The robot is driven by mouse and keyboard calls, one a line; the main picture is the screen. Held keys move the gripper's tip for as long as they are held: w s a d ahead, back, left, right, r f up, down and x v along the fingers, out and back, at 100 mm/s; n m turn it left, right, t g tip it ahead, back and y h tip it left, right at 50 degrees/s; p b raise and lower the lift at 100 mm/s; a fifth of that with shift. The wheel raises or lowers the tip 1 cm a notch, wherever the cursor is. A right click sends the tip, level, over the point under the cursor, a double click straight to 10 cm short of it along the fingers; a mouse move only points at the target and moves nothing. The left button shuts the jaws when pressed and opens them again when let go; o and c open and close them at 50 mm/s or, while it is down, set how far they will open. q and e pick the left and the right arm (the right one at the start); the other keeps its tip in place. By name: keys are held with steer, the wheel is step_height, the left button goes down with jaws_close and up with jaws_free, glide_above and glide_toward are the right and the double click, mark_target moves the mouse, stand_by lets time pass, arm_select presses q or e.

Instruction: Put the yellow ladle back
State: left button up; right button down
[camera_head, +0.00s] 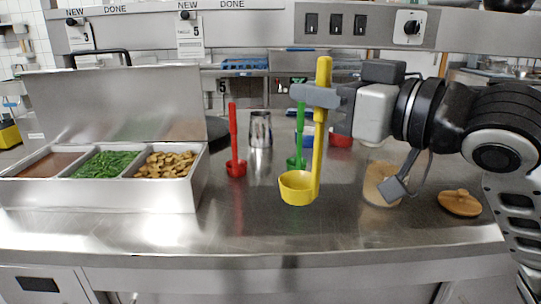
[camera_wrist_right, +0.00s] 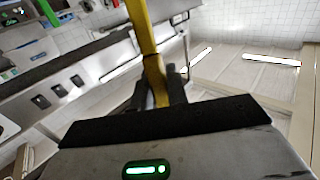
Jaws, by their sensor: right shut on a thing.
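The yellow ladle (camera_head: 297,187) hangs upright in the air over the steel counter, its cup at the bottom. My right gripper (camera_head: 322,97) is shut on the upper part of its handle. In the right wrist view the yellow handle (camera_wrist_right: 142,35) runs up between the fingers (camera_wrist_right: 158,92). A red ladle (camera_head: 234,165) stands on the counter to the left. A green ladle (camera_head: 297,160) stands behind the yellow one, partly hidden by it. My left gripper is not in view.
A steel bin (camera_head: 120,199) with brown sauce, green beans and yellow-brown pieces stands at the left, its lid raised behind. A steel container (camera_head: 260,130) stands at the back. A jar (camera_head: 381,184) and a wooden lid (camera_head: 459,202) are at the right. The front counter is clear.

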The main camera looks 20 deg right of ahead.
arm_select(q)
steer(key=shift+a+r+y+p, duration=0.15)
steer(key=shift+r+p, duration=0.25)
steer(key=shift+p, duration=0.4)
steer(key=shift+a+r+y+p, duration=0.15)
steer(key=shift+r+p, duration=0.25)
steer(key=shift+p, duration=0.35)
arm_select(e)
steer(key=w+a+f, duration=0.1)
steer(key=w+f, duration=1.1)
steer(key=shift+w+a+f, duration=0.2)
steer(key=shift+a, duration=0.15)
steer(key=shift+f, duration=0.2)
steer(key=c, duration=1.4)
jaws_free()
steer(key=shift+r, duration=0.15)
